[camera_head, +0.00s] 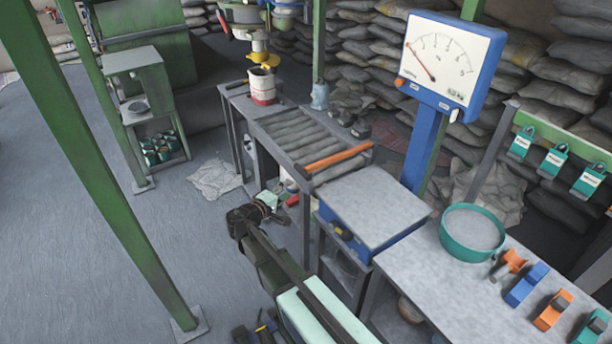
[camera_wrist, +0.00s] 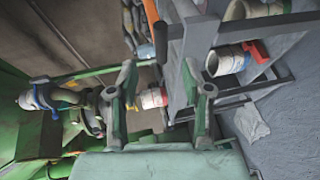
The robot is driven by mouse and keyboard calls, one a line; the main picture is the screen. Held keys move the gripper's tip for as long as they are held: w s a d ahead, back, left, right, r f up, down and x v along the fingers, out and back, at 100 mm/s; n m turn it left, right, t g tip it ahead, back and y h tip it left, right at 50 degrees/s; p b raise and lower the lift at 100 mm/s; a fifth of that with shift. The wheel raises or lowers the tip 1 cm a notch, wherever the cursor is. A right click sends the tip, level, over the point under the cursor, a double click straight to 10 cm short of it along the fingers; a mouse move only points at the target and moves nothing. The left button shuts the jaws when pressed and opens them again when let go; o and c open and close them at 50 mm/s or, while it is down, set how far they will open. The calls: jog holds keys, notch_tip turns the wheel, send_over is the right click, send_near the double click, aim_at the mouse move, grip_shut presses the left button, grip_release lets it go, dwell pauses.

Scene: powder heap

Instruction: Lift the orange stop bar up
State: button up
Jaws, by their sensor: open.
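The orange stop bar (camera_head: 337,160) lies across the near right end of the grey roller conveyor (camera_head: 305,133), next to the blue-sided platform (camera_head: 375,205). In the wrist view a thin orange bar (camera_wrist: 156,32) at the top, left of the grey frame, appears to be the same bar. My gripper (camera_wrist: 160,85) is open, with its two grey-green fingers apart and nothing seen between them but background. In the head view my arm is at the lower middle, left of and below the conveyor. The gripper's fingertips are hard to make out there.
A white and red can (camera_head: 262,86) stands at the conveyor's far end under a yellow spout (camera_head: 260,52). A dial scale (camera_head: 450,60) rises behind the platform. A teal bowl of powder (camera_head: 472,230) stands on the right bench. Green posts (camera_head: 110,170) border clear floor at left.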

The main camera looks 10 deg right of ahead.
aim_at(306, 176)
jog(key=p+x, duration=0.3)
jog(key=x, duration=0.9)
jog(key=shift+w+d+f, duration=0.2)
jog(key=shift+w+d, duration=0.05)
grip_shut()
